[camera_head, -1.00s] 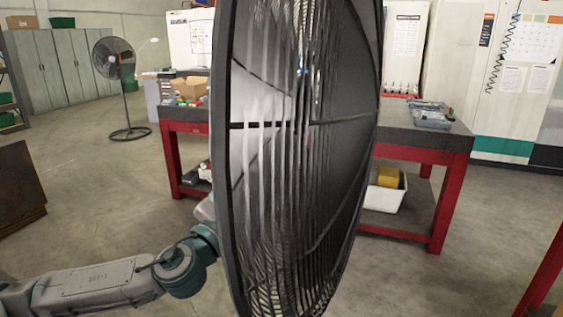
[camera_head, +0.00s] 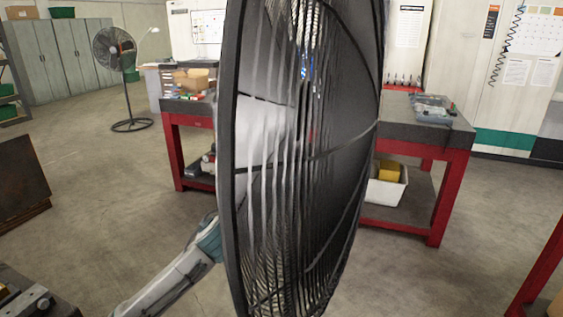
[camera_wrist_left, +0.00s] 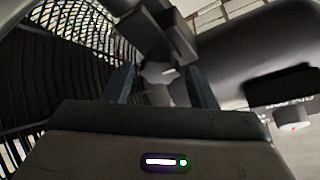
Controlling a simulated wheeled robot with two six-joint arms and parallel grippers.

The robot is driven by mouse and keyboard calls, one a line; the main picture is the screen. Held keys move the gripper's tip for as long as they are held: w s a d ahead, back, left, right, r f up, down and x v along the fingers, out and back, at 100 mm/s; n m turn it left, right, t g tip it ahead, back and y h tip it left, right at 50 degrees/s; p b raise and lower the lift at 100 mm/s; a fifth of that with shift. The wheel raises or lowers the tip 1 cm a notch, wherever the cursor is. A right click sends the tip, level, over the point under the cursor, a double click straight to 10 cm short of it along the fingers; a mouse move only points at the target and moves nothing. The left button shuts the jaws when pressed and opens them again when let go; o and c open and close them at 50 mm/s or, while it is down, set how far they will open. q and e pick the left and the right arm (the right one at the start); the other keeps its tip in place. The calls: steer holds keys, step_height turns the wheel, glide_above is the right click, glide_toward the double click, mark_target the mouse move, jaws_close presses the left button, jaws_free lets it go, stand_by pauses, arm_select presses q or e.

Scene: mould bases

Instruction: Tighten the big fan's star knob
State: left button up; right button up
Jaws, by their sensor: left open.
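The big fan (camera_head: 243,180) fills the middle of the head view, its cage seen nearly edge-on. My left arm reaches in from the lower left and passes behind the cage, which hides the gripper there. In the left wrist view, my left gripper (camera_wrist_left: 160,76) is open, its two fingers pointing towards a grey lobed knob (camera_wrist_left: 158,72), which looks like the star knob. The knob shows between the fingertips, below a dark bracket (camera_wrist_left: 160,30); I cannot tell whether the fingers touch it. My right gripper is in neither view.
The fan's cage (camera_wrist_left: 70,50) lies close on the left of the wrist view. A dark rounded housing (camera_wrist_left: 250,50) with a pale knob (camera_wrist_left: 292,118) stands on the right. A red-legged workbench (camera_head: 445,190) is behind the fan; a smaller fan (camera_head: 113,50) stands far left.

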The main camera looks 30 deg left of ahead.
arm_select(q)
steer(key=shift+p+x, duration=0.3)
steer(key=shift+x, duration=0.65)
